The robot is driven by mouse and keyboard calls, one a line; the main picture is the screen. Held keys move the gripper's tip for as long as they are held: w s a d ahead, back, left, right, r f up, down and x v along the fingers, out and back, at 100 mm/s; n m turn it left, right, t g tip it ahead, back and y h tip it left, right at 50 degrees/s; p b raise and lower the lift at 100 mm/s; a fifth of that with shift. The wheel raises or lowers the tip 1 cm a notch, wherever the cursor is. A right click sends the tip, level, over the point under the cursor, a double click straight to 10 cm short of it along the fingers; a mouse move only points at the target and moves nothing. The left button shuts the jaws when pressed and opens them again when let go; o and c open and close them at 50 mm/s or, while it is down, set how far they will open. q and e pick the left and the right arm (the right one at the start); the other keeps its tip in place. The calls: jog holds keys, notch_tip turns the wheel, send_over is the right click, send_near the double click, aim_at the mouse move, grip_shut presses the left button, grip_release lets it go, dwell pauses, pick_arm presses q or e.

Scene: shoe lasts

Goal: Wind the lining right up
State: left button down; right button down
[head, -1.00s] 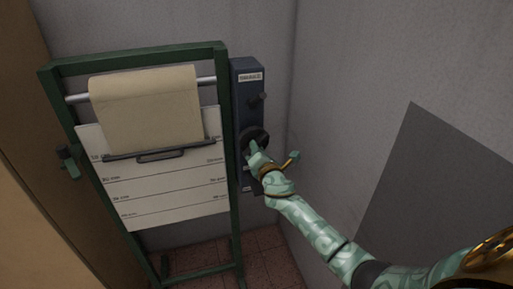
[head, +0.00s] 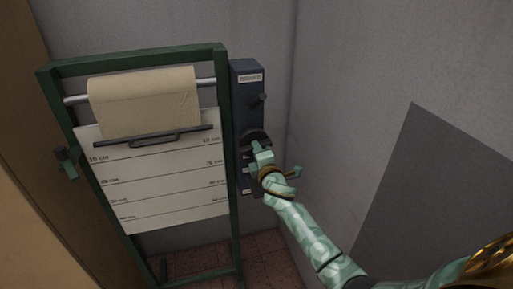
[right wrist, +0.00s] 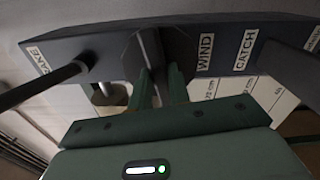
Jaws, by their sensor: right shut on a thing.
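The lining (head: 147,98) is a beige cloth hanging from a pale roller (head: 76,99) in a green stand. A dark bar with a handle (head: 152,139) runs along its lower edge, just above the 15 cm line of the white scale board (head: 160,190). My right gripper (head: 257,147) is at the dark winding knob (head: 255,134) on the blue box. In the right wrist view, the fingers are shut on the knob's ridge (right wrist: 152,48), beside the WIND label. The fingers partly hide the knob. My left gripper is not in view.
The blue box (head: 247,92) also has a dark lever (head: 259,99) above the knob. In the right wrist view, a lever (right wrist: 45,85) is near the BRAKE label, and a CATCH label (right wrist: 245,50) is beside WIND. Grey walls close in behind and right.

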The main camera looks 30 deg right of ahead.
jog(key=shift+m, duration=1)
jog(key=c, duration=1.2)
grip_release()
jog(key=shift+c, duration=0.2)
jog(key=shift+s, duration=0.1)
jog(key=p+v, duration=0.3)
jog(key=v, duration=0.7)
jog(key=shift+d, duration=0.1)
